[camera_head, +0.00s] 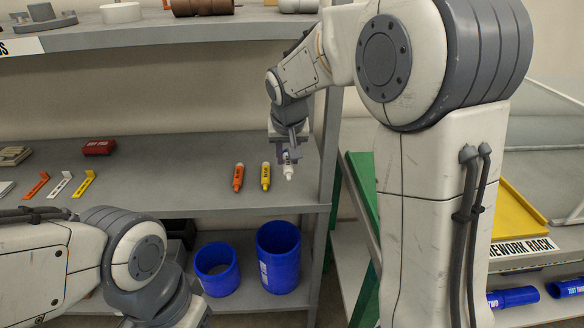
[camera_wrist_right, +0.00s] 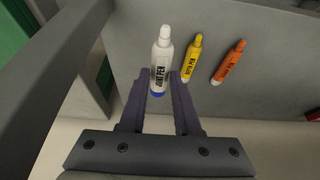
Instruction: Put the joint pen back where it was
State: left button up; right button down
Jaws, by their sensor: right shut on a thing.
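The joint pen is white with dark lettering and a blue end. It shows in the head view (camera_head: 289,171) at the right part of the grey shelf, and in the right wrist view (camera_wrist_right: 163,50). My right gripper (camera_head: 286,154) is shut on it, with one finger on each side of the pen in the wrist view (camera_wrist_right: 160,84). The pen is in line with a yellow pen and an orange pen to its left. I cannot tell whether it touches the shelf. My left arm shows at the lower left of the head view, but its gripper is outside the frame.
The yellow pen (camera_head: 265,176) and orange pen (camera_head: 238,177) are on the shelf (camera_head: 190,165). Colored brackets (camera_head: 60,184) and a red block (camera_head: 98,147) are farther left. Blue cylinders (camera_head: 278,257) stand below. A shelf post (camera_head: 327,150) is close on the right.

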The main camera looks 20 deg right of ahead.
jog(key=w+d+f, duration=0.2)
jog(key=w, duration=0.1)
jog(key=w+d+f, duration=0.1)
jog(key=shift+w, duration=0.15)
notch_tip(320, 180, down, 4)
jog(key=shift+f, duration=0.1)
jog(key=c, duration=0.6)
grip_release()
